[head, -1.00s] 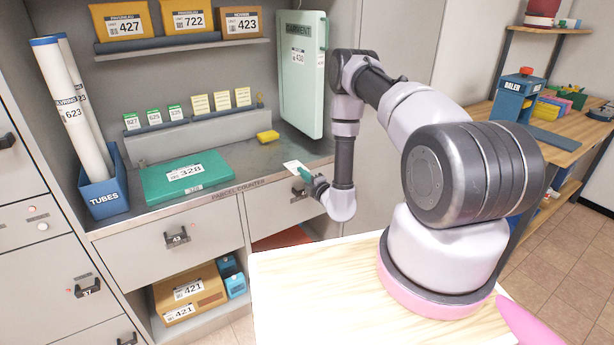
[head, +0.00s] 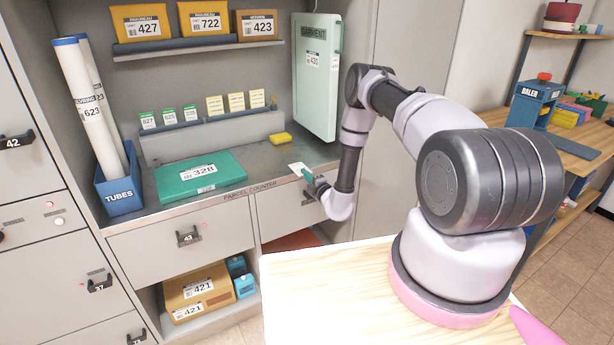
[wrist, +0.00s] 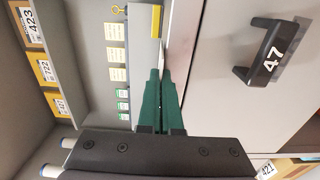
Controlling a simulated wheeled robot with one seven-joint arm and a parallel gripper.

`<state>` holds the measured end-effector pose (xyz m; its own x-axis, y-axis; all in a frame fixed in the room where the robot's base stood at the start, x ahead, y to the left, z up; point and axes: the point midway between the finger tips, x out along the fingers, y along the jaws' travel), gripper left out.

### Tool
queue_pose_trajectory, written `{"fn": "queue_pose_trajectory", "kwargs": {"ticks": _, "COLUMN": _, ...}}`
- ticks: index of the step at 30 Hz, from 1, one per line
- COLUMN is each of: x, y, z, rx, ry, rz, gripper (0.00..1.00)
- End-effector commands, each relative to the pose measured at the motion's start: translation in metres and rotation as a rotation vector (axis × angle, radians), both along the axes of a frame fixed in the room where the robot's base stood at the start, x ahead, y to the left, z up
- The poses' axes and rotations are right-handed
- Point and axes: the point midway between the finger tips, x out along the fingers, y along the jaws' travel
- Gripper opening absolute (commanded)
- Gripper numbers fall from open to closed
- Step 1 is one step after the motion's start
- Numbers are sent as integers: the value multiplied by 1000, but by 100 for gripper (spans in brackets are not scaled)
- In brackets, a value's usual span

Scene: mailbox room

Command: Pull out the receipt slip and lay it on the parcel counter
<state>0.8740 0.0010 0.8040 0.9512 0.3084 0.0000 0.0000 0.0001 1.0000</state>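My gripper (head: 308,174) is shut on the receipt slip (head: 297,167), a small white sheet that sticks out past the fingertips. In the head view it appears at the front edge of the grey parcel counter (head: 262,158), right of the teal parcel 328. I cannot tell whether the slip touches the counter. In the wrist view the green fingers (wrist: 160,78) are closed together, and the slip shows only as a thin pale edge (wrist: 164,48) beyond them.
The teal parcel 328 (head: 200,174) lies on the counter's left part. A yellow sponge (head: 281,139) lies farther back, before a rack of cards (head: 212,131). Bare counter lies between parcel and sponge.

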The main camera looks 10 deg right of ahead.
Motion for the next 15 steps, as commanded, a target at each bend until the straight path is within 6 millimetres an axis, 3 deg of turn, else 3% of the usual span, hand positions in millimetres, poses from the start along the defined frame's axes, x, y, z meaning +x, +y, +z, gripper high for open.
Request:
{"fn": "queue_pose_trajectory", "kwargs": {"ticks": 5, "x": 0, "y": 0, "z": 0, "rx": 0, "ry": 0, "rz": 0, "gripper": 0}}
{"fn": "queue_pose_trajectory", "kwargs": {"ticks": 8, "x": 0, "y": 0, "z": 0, "rx": 0, "ry": 0, "rz": 0, "gripper": 32}}
{"fn": "queue_pose_trajectory", "kwargs": {"ticks": 9, "x": 0, "y": 0, "z": 0, "rx": 0, "ry": 0, "rz": 0, "gripper": 36}}
{"fn": "queue_pose_trajectory", "kwargs": {"ticks": 15, "x": 0, "y": 0, "z": 0, "rx": 0, "ry": 0, "rz": 0, "gripper": 36}}
